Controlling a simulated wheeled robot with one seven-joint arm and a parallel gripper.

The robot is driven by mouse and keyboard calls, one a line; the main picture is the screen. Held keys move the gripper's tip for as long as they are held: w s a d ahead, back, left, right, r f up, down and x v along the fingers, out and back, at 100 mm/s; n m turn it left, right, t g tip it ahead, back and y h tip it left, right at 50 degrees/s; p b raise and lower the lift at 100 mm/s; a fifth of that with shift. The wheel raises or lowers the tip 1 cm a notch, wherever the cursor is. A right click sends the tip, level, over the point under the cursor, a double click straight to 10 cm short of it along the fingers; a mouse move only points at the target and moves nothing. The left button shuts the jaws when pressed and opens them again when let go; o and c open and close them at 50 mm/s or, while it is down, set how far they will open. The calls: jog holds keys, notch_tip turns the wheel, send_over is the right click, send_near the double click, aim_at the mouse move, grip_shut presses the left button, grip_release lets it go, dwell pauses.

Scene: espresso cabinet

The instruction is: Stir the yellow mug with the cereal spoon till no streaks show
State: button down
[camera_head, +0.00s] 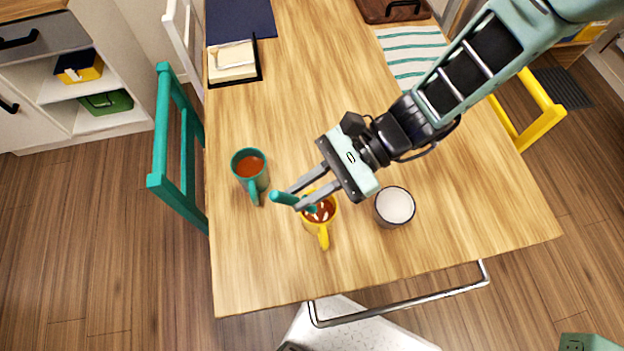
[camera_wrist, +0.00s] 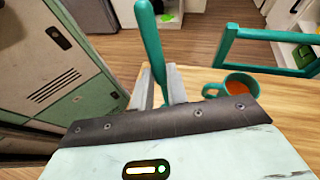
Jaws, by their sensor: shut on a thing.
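The yellow mug (camera_head: 323,228) stands upright on the wooden table near its front edge. Brown liquid with pale streaks shows inside it. My gripper (camera_head: 300,200) is above the mug's rim and shut on the teal cereal spoon (camera_head: 284,198). The spoon slants, with its lower end at the mug's opening; its tip is hidden. In the wrist view the spoon (camera_wrist: 150,45) stands up between the two fingers, and the yellow mug is not visible there.
A teal mug (camera_head: 250,170) of reddish-brown liquid stands left of the yellow mug. A grey cup (camera_head: 394,207) with white contents stands close on the right. A teal chair (camera_head: 170,150) is at the left edge. The table's middle is clear.

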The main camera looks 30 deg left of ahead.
jog(key=shift+s+a+f+b, duration=0.15)
jog(key=shift+s+f+b, duration=0.25)
jog(key=shift+f, duration=0.6)
jog(key=w+d+f+b, duration=0.1)
jog(key=w+f+b, duration=0.2)
jog(key=f+b, duration=0.3)
jog(key=shift+w+d+f, duration=0.15)
jog(key=shift+w+f, duration=0.15)
jog(key=shift+f, duration=1)
jog(key=shift+w, duration=0.1)
jog(key=shift+p, duration=1.1)
